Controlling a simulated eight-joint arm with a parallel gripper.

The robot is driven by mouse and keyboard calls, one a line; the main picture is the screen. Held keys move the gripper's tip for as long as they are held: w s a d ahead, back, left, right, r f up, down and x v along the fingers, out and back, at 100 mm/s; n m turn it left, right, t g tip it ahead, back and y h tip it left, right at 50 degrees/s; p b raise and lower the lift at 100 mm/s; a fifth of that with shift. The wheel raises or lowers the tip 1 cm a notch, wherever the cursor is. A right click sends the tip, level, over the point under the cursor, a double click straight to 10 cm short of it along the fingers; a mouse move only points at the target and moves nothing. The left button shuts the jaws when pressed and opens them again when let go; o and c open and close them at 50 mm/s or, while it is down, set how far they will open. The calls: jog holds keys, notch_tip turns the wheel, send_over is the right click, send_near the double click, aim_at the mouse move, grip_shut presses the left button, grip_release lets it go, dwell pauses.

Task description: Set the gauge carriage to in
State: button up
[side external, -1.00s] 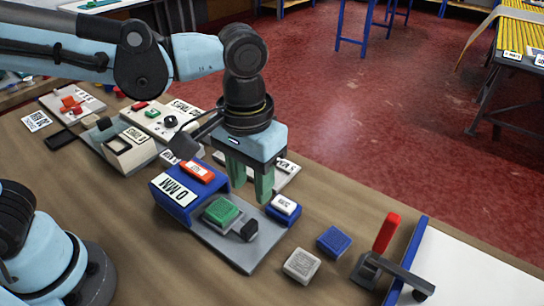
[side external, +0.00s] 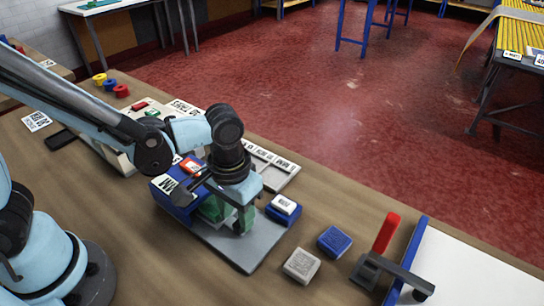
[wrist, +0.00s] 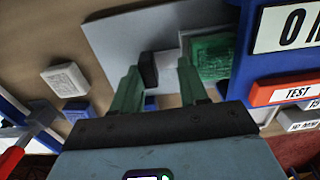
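The gauge is a blue housing (side external: 170,203) with a "0 MM" label and a red TEST button (wrist: 285,92), beside a flat grey plate (side external: 250,250). On the plate sit a green block (wrist: 212,60) on a pale base and a small black block (wrist: 148,70) beside it. I cannot tell for certain which parts make up the carriage. My gripper (wrist: 158,66) points down over the plate. Its green fingers are apart, with the black block between them, nearer the left finger in the wrist view. A gap shows on the other side. In the side view my gripper partly hides both blocks.
A blue block with a white top (side external: 284,206) stands at the plate's right edge. A pale labelled tray (side external: 275,178) lies behind the housing.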

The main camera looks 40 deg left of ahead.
jog(key=a, duration=0.4)
jog(key=shift+s+a, duration=0.1)
jog(key=shift+a, duration=0.2)
jog(key=d, duration=0.6)
jog(key=d+r, duration=0.1)
jog(key=d, duration=0.2)
jog(key=shift+d, duration=0.15)
notch_tip(320, 180, up, 12)
jog(key=f, duration=0.1)
jog(key=w+a+r, duration=0.1)
jog(key=w+a, duration=0.1)
jog(key=a, duration=0.7)
jog(key=w+a+r, duration=0.2)
jog(key=w+a, duration=0.1)
jog(key=a, duration=0.7)
jog(key=shift+r, duration=0.2)
jog(key=shift+w, duration=0.1)
